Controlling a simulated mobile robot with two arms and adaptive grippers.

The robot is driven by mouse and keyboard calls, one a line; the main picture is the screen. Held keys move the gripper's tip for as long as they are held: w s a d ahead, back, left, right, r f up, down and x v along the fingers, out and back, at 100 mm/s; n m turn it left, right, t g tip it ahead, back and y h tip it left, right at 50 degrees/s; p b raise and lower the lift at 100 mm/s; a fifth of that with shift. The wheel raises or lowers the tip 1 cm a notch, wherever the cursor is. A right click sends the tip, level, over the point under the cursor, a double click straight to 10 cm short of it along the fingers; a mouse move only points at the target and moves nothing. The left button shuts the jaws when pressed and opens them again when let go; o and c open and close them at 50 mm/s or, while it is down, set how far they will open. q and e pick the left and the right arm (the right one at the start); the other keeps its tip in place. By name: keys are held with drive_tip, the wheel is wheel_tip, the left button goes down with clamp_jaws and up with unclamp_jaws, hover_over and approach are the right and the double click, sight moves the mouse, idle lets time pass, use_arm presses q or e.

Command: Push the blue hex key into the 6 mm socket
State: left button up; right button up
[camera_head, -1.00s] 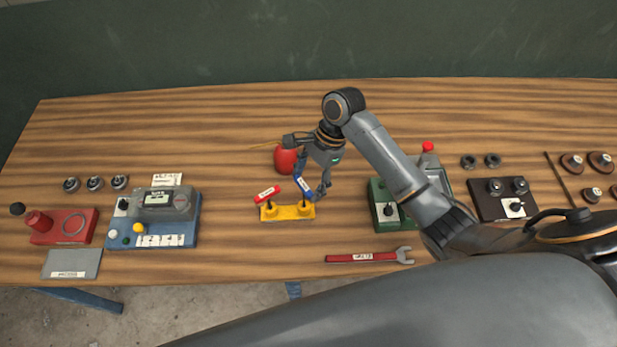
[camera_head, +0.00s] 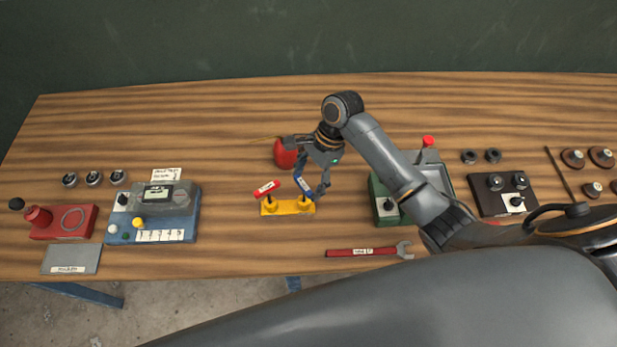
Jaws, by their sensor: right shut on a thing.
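The blue hex key (camera_head: 304,185) stands tilted at the right end of the yellow socket block (camera_head: 287,208). A red-handled key (camera_head: 266,188) stands at the block's left end. My right gripper (camera_head: 312,186) reaches down from behind and is shut on the blue hex key by its handle. The key's lower end meets the block's right side; how deep it sits in the socket I cannot tell. Size marks on the block are too small to read. My left gripper is not in view.
A red rounded object (camera_head: 284,154) is behind the block. A red wrench (camera_head: 367,251) lies near the front edge. A blue device (camera_head: 155,214) stands to the left and a green box (camera_head: 384,203) to the right. Bare table surrounds the block.

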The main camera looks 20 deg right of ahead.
drive_tip(key=shift+f, duration=0.25)
drive_tip(key=o, duration=1.4)
drive_tip(key=shift+c, duration=0.2)
drive_tip(key=v, duration=1.2)
